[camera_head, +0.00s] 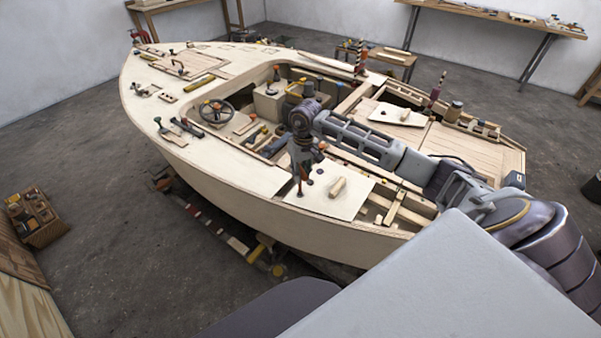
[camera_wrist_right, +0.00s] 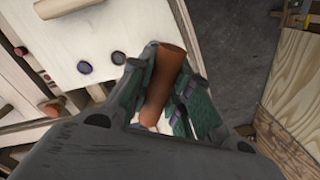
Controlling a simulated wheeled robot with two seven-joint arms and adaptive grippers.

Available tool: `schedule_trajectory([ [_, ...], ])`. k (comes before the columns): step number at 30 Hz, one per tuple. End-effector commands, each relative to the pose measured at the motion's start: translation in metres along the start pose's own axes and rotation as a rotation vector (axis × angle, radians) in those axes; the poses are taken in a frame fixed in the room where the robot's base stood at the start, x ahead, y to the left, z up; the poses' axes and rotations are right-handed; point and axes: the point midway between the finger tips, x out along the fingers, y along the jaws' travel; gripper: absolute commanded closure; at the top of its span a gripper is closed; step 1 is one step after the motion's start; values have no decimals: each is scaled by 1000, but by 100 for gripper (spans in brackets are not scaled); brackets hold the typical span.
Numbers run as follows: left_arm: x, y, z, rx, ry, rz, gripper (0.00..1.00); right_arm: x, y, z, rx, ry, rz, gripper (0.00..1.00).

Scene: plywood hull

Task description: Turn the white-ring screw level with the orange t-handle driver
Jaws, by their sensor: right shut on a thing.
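My right gripper (camera_head: 301,172) points down over the pale plywood panel (camera_head: 349,204) at the near side of the hull. In the right wrist view the gripper (camera_wrist_right: 165,100) is shut on an orange cylindrical handle (camera_wrist_right: 166,78), between green finger pads. This looks like the t-handle driver's grip; its shaft and tip are hidden there. In the wrist view two dark round heads, one purplish (camera_wrist_right: 84,67) and one bluish (camera_wrist_right: 118,57), sit on the panel beside the fingers. I cannot make out a white ring on either. My left gripper is out of view.
A wooden block (camera_head: 337,187) lies on the panel, right of the gripper. The open cockpit, with a steering wheel (camera_head: 216,111) and loose tools, lies beyond. A second pale panel (camera_head: 398,114) rests farther right. Loose tools lie on the foredeck.

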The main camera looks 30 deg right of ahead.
Motion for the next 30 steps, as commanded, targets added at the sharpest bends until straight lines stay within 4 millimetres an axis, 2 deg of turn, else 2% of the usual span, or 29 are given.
schedule_trajectory([
  [22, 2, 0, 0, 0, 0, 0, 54, 1, 0, 1, 6, -2, 0, 100],
  [30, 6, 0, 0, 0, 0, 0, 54, 2, 0, 0, 111, 6, 2, 100],
])
